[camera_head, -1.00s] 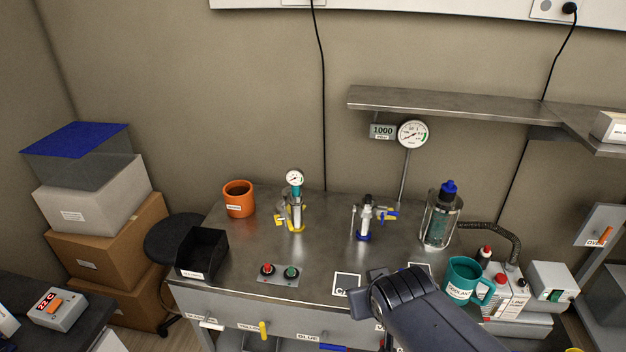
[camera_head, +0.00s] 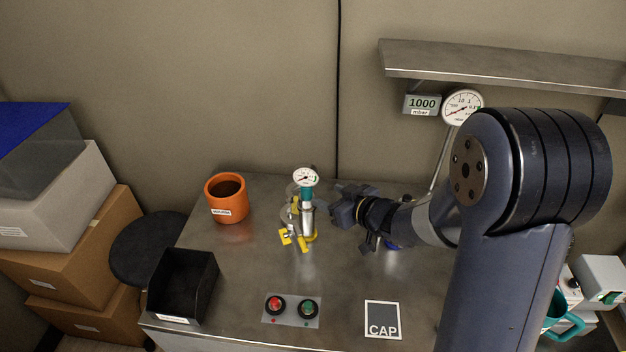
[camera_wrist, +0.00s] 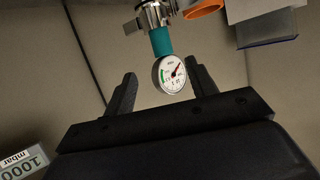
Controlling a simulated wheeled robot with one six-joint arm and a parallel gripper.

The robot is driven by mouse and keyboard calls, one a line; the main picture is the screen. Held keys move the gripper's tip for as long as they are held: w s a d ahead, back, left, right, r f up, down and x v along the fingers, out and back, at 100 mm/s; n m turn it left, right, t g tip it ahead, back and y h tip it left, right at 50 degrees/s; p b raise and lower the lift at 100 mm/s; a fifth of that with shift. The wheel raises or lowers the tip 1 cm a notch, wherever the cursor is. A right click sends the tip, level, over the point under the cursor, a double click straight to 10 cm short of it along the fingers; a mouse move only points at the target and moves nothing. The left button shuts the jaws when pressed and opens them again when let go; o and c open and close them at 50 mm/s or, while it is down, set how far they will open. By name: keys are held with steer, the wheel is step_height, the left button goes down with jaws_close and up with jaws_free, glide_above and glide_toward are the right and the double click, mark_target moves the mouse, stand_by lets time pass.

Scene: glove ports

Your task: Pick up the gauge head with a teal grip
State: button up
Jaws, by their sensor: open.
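The gauge head (camera_head: 306,179) has a round white dial and a teal grip below it. It stands upright on top of a metal fitting (camera_head: 307,218) with yellow clamps on the steel bench. My gripper (camera_head: 338,207) is open and just to the right of the fitting in the head view. In the wrist view, the dial and teal grip (camera_wrist: 161,42) appear upside down beyond the open fingers (camera_wrist: 160,88), with the dial nearest the jaws and toward the right finger. The jaws do not appear to touch it.
An orange pot (camera_head: 226,200) stands left of the fitting. A wall gauge (camera_head: 462,106) and a shelf (camera_head: 500,68) are at the back right.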

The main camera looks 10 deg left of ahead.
mark_target(310, 189)
steer(key=p+x, duration=0.1)
steer(key=x, duration=0.9)
steer(key=shift+s+a+f, duration=0.1)
steer(key=shift+s+a, duration=0.05)
steer(key=shift+a, duration=0.05)
steer(key=shift+c, duration=0.2)
jaws_close()
